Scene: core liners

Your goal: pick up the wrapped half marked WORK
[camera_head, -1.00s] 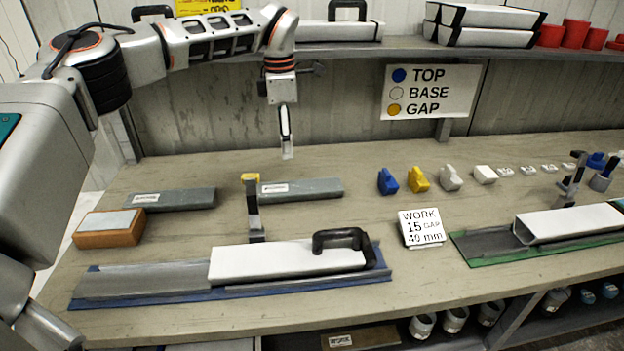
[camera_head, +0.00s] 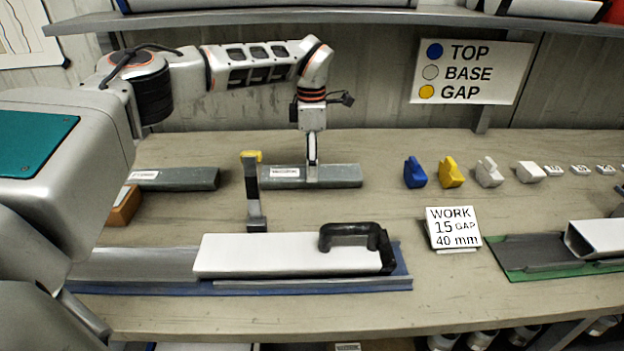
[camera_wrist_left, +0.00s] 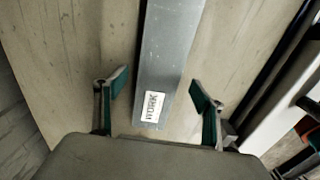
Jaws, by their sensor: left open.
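A grey wrapped half (camera_head: 338,176) lies flat at the back middle of the bench, with a white label near its left end. In the left wrist view the gripper (camera_wrist_left: 152,92) is open, with one finger on each side of the half and a gap to both. I cannot tell how far down the fingertips reach. My right gripper is not in view.
Another grey wrapped half (camera_head: 200,179) lies to the left. A clamp post (camera_head: 253,195) with a yellow top stands near the WORK half's left end. In front is a blue tray (camera_head: 330,287) with a black-handled white box (camera_head: 255,257). Blue, yellow and white blocks stand right.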

